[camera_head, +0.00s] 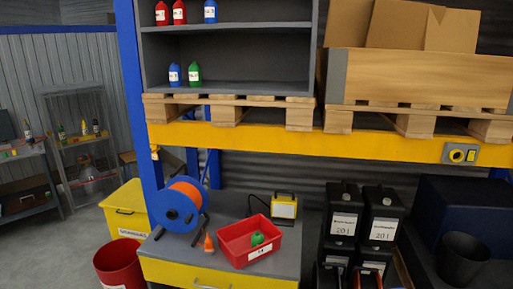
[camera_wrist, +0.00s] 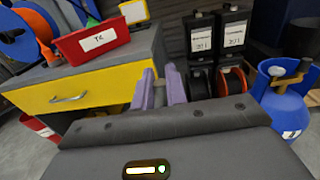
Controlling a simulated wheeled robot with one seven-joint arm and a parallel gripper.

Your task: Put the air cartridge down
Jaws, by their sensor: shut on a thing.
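My gripper (camera_wrist: 162,72) shows in the wrist view as two purple fingers, with a narrow gap between them. My gripper is not in the head view. In the wrist view the fingers appear in front of the bench's yellow drawer front (camera_wrist: 75,92). A red bin (camera_head: 245,262) stands on the grey bench top (camera_head: 285,262), with a small green bottle-like thing (camera_head: 257,239) in it. The bin also shows in the wrist view (camera_wrist: 72,48).
Red, blue and green bottles (camera_head: 195,74) stand on the shelves above. A blue reel (camera_head: 172,212), an orange cone-shaped thing (camera_head: 208,243) and a yellow lamp (camera_head: 285,207) crowd the bench. Black canisters (camera_head: 382,215) and a blue gas cylinder (camera_wrist: 288,105) stand to the right.

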